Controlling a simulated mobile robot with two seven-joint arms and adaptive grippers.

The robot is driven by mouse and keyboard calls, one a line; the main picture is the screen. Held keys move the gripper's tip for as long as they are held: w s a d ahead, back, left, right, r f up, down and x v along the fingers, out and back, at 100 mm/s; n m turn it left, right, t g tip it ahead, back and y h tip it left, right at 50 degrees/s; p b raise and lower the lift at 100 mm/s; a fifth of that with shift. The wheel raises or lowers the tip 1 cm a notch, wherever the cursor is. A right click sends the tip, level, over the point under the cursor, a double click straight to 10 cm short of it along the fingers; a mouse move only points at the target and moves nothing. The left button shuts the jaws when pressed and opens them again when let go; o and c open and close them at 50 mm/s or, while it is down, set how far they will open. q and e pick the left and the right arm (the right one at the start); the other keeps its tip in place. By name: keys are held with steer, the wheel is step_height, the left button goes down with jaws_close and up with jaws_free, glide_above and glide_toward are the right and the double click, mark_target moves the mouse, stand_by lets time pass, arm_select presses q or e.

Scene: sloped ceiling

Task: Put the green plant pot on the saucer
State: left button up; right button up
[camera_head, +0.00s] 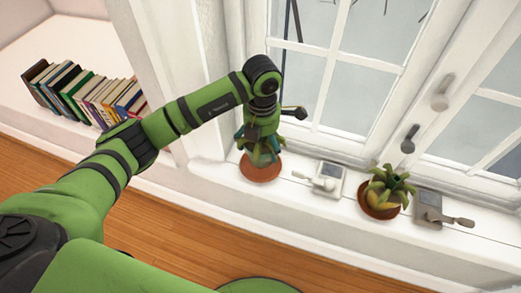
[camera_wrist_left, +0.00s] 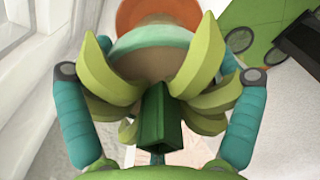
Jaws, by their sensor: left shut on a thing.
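My left gripper (camera_head: 260,146) reaches down to the window sill and is shut on the green plant pot (camera_head: 264,158), which holds a leafy succulent. In the left wrist view the two teal fingers stand on either side of the plant, and the pot's pale green rim (camera_wrist_left: 150,42) shows between them. The orange-brown saucer (camera_head: 262,172) lies on the sill directly below the pot; its edge also shows in the left wrist view (camera_wrist_left: 165,14). I cannot tell whether the pot touches the saucer. My right gripper is not in view.
A second potted succulent (camera_head: 388,187) stands on its own saucer (camera_head: 376,206) further right. Two window latches (camera_head: 328,180) (camera_head: 428,208) sit on the sill beside it. The window handle (camera_head: 442,92) juts out above. A row of books (camera_head: 85,95) stands on the left ledge.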

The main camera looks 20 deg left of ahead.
mark_target(261, 152)
arm_select(q)
steer(key=shift+w+a+f, duration=0.1)
steer(key=shift+f, duration=1.9)
steer(key=shift+f, duration=0.1)
steer(key=o, duration=1.4)
steer(key=shift+f, duration=0.1)
steer(key=shift+c, duration=0.2)
step_height(261, 152, up, 12)
steer(key=shift+r, duration=0.2)
